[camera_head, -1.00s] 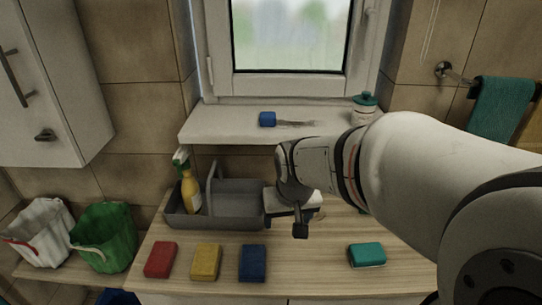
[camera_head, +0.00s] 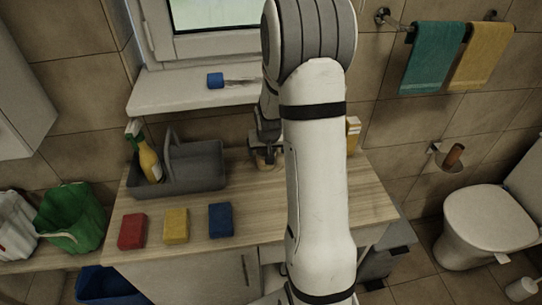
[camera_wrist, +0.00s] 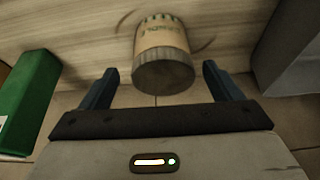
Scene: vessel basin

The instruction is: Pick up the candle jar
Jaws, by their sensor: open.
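The candle jar (camera_wrist: 162,55) shows in the wrist view as a short round jar with a tan label and a grey end facing the camera. In the head view the jar (camera_head: 265,162) is partly seen on the wooden counter, just right of the grey caddy, under my gripper (camera_head: 264,148). In the wrist view my gripper (camera_wrist: 160,74) is open, with one dark finger on each side of the jar. There is a gap between the jar and each finger.
The grey caddy (camera_head: 205,160) holds a yellow spray bottle (camera_head: 149,160). Red (camera_head: 132,231), yellow (camera_head: 176,225) and blue (camera_head: 221,220) sponges lie in front. A small box (camera_head: 353,135) stands right of my arm. A blue-handled brush (camera_head: 216,80) lies on the sill.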

